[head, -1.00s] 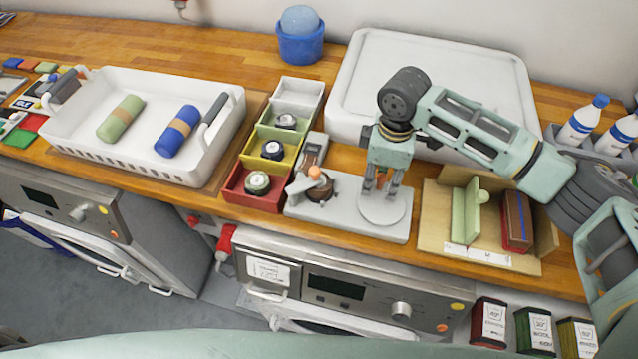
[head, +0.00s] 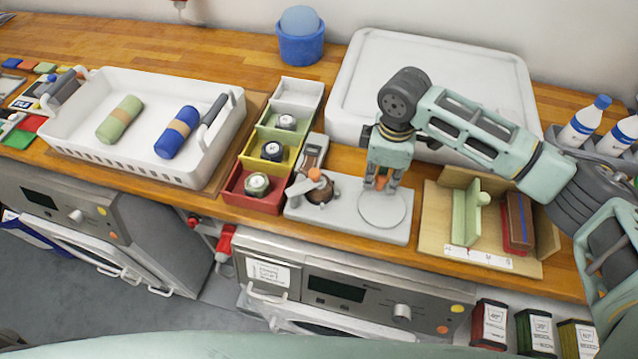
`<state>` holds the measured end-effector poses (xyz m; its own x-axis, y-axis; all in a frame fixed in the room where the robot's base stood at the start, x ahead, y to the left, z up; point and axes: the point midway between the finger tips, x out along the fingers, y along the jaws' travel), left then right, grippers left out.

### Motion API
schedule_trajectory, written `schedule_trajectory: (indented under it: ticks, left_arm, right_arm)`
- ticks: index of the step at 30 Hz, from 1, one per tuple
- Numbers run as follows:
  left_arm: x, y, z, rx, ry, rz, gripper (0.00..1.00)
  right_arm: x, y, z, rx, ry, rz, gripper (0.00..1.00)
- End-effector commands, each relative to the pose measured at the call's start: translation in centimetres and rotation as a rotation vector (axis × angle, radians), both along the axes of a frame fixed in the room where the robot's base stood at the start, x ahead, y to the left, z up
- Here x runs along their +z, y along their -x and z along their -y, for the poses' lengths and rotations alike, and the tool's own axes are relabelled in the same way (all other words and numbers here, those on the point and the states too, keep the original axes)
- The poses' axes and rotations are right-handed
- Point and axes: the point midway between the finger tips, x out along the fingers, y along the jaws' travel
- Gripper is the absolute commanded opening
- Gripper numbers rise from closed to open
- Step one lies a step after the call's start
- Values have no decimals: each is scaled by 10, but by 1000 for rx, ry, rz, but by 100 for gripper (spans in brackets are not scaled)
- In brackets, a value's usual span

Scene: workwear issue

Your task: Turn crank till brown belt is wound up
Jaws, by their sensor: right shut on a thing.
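The winder stands on a light grey base plate (head: 345,220) at the front edge of the wooden counter. At its right is a round grey disc (head: 383,211). My right gripper (head: 381,182) points down at the disc's rear edge and is shut on the orange crank knob (head: 381,184), which is partly hidden by the fingers. At the plate's left is a grey arm with an orange knob (head: 314,174) above a dark brown coil, the brown belt (head: 322,193). How much of it is wound cannot be made out. My left gripper is not in view.
Bins with rolled belts (head: 256,186) stand close left of the winder. A white basket (head: 70,140) holds a green and a blue roll. A large white tray (head: 345,90) lies behind, and a cardboard tray (head: 432,215) is close right. A blue pot (head: 301,48) stands at the back.

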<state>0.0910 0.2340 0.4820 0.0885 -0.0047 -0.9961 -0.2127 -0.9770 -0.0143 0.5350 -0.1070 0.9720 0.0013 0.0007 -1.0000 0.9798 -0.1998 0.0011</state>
Motion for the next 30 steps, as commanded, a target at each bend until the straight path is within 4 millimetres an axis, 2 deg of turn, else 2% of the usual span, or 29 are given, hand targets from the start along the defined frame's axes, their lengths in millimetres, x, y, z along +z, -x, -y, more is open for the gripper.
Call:
schedule_trajectory:
  ticks: [1, 16, 30]
  left_arm:
    - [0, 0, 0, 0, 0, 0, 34]
    - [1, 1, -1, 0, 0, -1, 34]
    - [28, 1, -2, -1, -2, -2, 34]
  right_arm:
    - [-3, 6, -1, 6, 3, -17, 0]
    - [-4, 7, -1, 7, 4, -19, 0]
    - [1, 22, -34, 6, 4, -19, 0]
